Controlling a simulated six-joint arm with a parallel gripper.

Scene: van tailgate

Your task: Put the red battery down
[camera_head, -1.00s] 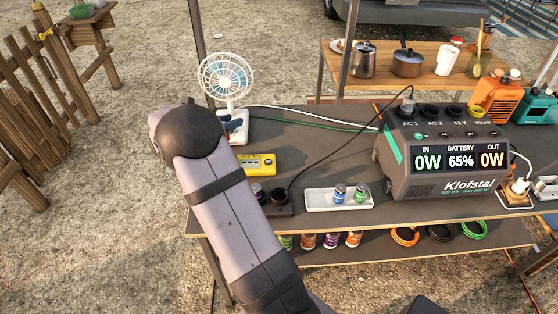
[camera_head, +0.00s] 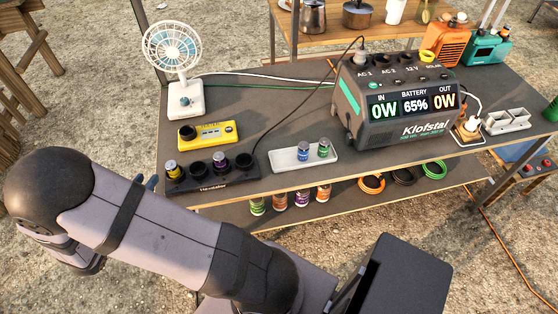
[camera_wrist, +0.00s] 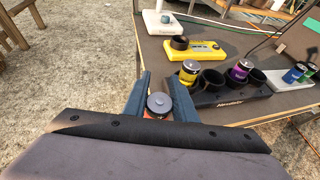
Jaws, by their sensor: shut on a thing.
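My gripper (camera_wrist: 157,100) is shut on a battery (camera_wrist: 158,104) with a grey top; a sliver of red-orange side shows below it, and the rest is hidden. The battery is in the air off the table's near left edge, over the gravel. In the head view my arm hides the battery, and only a fingertip shows beside the charger.
A yellow tester (camera_head: 207,137) with a dark cup lies behind the charger. A white tray (camera_head: 285,160) holds a blue and a green battery. A fan (camera_head: 176,60), cables and a power station (camera_head: 400,100) stand farther back. Several batteries stand on the lower shelf (camera_head: 340,205).

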